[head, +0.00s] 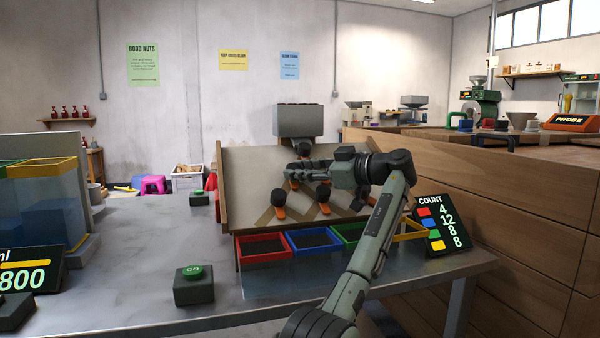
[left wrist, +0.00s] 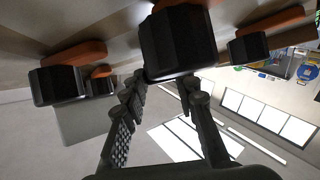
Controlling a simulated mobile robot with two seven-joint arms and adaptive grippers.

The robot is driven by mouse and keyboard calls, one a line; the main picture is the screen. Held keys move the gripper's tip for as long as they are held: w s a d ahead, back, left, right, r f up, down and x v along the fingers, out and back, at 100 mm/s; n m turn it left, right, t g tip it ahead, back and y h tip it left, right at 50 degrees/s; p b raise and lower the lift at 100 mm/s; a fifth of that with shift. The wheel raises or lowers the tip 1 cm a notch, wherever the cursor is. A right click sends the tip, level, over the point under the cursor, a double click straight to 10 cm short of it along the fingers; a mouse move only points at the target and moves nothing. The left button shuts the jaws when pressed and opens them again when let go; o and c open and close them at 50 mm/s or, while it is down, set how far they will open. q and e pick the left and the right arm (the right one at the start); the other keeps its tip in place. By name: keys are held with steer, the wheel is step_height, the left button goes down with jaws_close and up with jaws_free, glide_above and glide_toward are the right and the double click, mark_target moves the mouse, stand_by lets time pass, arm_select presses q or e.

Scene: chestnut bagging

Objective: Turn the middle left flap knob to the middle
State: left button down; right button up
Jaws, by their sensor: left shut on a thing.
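The sloped sorting board (head: 240,180) carries several black knobs on orange flaps. My left gripper (head: 292,172) reaches across the board from the right and is shut on the middle left flap knob, which it mostly hides in the head view. In the left wrist view this black faceted knob (left wrist: 176,42) stands at the tips of my left gripper's fingers (left wrist: 162,84). An orange flap (head: 295,185) shows just below the gripper. Other knobs are the top one (head: 304,149), the lower left one (head: 278,197) and the lower middle one (head: 322,193). My right gripper is out of view.
A grey hopper (head: 299,120) stands above the board. Red (head: 263,257), blue (head: 313,250) and green bins hang below it. A count display (head: 440,225) stands at the right. A green button box (head: 194,285) sits on the grey table, which is otherwise largely clear here.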

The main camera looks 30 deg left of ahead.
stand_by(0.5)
arm_select(q)
steer(key=c, duration=1.2)
jaws_free()
steer(key=shift+d, duration=0.1)
steer(key=d, duration=0.4)
steer(key=d+r, duration=0.1)
steer(key=d, duration=0.6)
steer(key=shift+s+d+r, duration=0.2)
steer(key=shift+d+r, duration=0.05)
steer(key=shift+d, duration=0.1)
